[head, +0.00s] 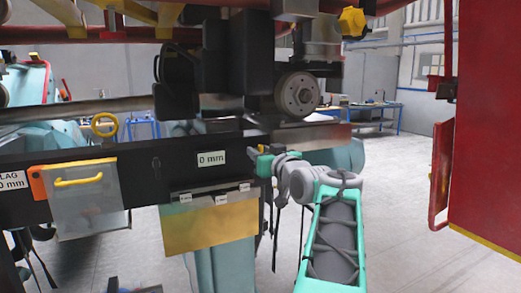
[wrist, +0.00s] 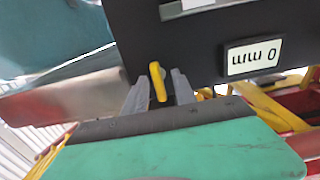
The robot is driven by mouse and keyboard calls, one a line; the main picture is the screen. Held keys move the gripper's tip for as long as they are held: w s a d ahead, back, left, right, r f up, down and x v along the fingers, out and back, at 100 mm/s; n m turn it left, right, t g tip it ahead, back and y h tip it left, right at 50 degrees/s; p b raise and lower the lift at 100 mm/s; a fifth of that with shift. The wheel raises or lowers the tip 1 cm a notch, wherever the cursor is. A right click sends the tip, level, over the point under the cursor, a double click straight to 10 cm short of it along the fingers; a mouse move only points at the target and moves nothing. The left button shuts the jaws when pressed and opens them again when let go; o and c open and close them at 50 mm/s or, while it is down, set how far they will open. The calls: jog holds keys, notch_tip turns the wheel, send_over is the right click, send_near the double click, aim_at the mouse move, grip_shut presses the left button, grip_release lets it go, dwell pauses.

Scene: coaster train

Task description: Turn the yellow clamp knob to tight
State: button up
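In the wrist view, a yellow knob (wrist: 157,82) stands out from a black beam, narrow and upright in the picture. The two grey fingers of my gripper (wrist: 159,92) lie on either side of it, very close. I cannot tell whether both touch it. In the head view, my gripper (head: 262,163) is at the front face of the black beam (head: 130,150), just right of and below its "0 mm" label (head: 211,158). The knob is not visible there, apparently hidden by my gripper. That label also shows, upside down, in the wrist view (wrist: 253,57).
A yellow handwheel (head: 105,125) sits above the beam at left, and another yellow knob (head: 352,22) is at upper right. A brass-coloured plate (head: 211,228) hangs under the beam. A red panel (head: 485,130) stands at the right. The floor right of my arm is open.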

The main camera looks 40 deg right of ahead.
grip_shut()
dwell(0.4)
jog(key=shift+s, duration=0.1)
jog(key=m+b, duration=0.1)
jog(key=m, duration=0.5)
jog(key=shift+d, duration=0.15)
jog(key=m, duration=0.5)
jog(key=shift+s+m+p, duration=0.1)
jog(key=shift+m+p, duration=0.25)
jog(key=shift+m, duration=0.05)
jog(key=m+p, duration=0.2)
jog(key=m, duration=0.4)
jog(key=shift+d+f, duration=0.1)
dwell(0.4)
